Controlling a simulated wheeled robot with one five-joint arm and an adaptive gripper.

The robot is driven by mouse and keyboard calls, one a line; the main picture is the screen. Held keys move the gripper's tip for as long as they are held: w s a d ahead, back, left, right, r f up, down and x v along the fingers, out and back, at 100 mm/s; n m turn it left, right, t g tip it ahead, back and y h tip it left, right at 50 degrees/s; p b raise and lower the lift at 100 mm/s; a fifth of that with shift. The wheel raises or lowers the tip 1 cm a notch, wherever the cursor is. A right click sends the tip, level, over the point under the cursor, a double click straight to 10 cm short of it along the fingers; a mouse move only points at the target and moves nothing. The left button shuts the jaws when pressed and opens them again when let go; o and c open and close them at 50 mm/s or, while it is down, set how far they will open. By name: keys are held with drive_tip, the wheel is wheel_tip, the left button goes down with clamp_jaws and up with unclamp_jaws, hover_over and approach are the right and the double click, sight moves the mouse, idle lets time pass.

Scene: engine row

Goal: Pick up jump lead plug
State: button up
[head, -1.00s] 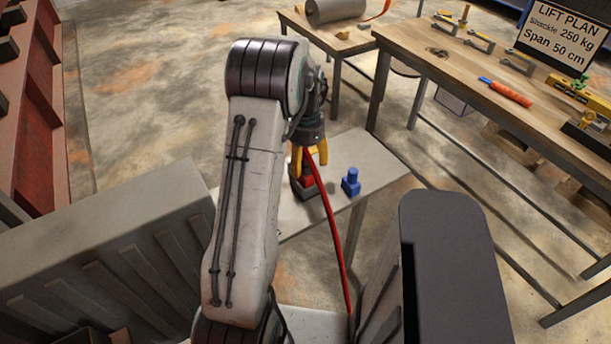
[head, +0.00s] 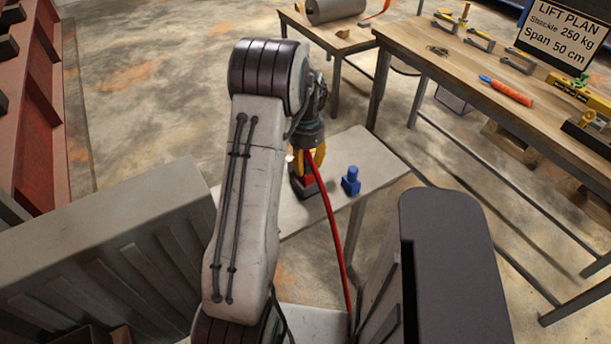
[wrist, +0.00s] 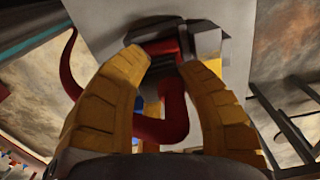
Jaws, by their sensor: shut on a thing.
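My gripper (head: 308,158) points down over the small grey table, with its yellow fingers shut on the red jump lead plug (head: 308,180). In the wrist view the two yellow fingers (wrist: 165,62) close in on the plug's red body (wrist: 163,46). The red lead (head: 333,230) runs from the plug down toward the front. A dark block sits at the plug's foot. The fingers hide part of the plug, so I cannot tell whether it is seated in the block or apart from it.
A blue plug-like piece (head: 351,181) stands just right of the plug on the grey table (head: 365,158). A wooden workbench (head: 450,65) with tools and a sign (head: 563,33) is at the right. Grey ribbed casings (head: 110,265) flank the arm in front.

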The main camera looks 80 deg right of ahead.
clamp_jaws()
